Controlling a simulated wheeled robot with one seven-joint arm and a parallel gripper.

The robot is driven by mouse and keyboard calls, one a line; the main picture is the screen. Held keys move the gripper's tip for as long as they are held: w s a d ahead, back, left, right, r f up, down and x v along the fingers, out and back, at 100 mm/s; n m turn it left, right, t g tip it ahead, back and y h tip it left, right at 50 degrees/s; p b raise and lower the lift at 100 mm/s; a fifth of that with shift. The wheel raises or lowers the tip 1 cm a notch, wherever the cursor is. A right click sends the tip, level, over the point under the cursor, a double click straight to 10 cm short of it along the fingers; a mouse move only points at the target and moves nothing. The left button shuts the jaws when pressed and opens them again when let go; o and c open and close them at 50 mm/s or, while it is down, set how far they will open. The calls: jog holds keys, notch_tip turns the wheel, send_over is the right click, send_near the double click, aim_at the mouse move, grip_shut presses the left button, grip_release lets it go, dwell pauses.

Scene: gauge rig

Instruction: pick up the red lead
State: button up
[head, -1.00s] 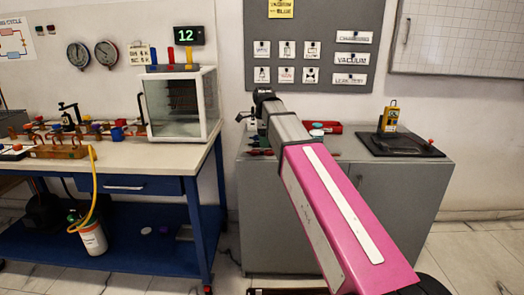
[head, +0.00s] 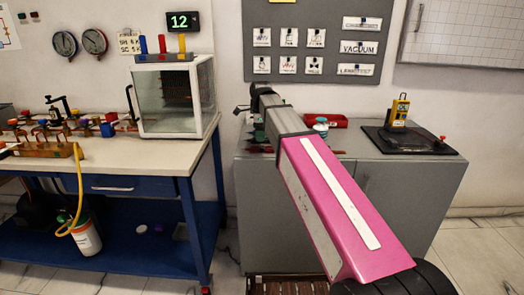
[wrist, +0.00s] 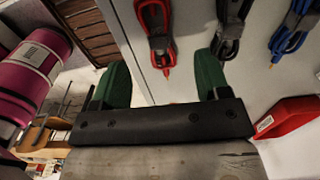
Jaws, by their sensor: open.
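The red lead (wrist: 156,22) is a coiled cable at the top middle of the wrist view, lying on the grey cabinet top (wrist: 180,88). Its looped part is cut off by the top edge of the picture. My gripper (wrist: 162,68) has two green fingers spread wide apart with nothing between them. The red lead is beyond the fingertips, between them from left to right. In the head view my gripper (head: 257,133) is over the left end of the cabinet, partly hidden by my arm. I cannot clearly make out the red lead there.
A black lead (wrist: 231,25) and a blue lead (wrist: 290,35) lie right of the red one. A red tray (wrist: 287,118) is at the right. The cabinet's edge runs left of the red lead. A yellow meter (head: 398,110) stands on a black mat at the right.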

aim_at(262, 147)
jog(key=shift+s+d+f, duration=0.1)
jog(key=shift+d+f, duration=0.05)
jog(key=shift+f, duration=1.3)
jog(key=shift+d+f, duration=0.1)
jog(key=shift+f, duration=1.3)
jog(key=c, duration=1)
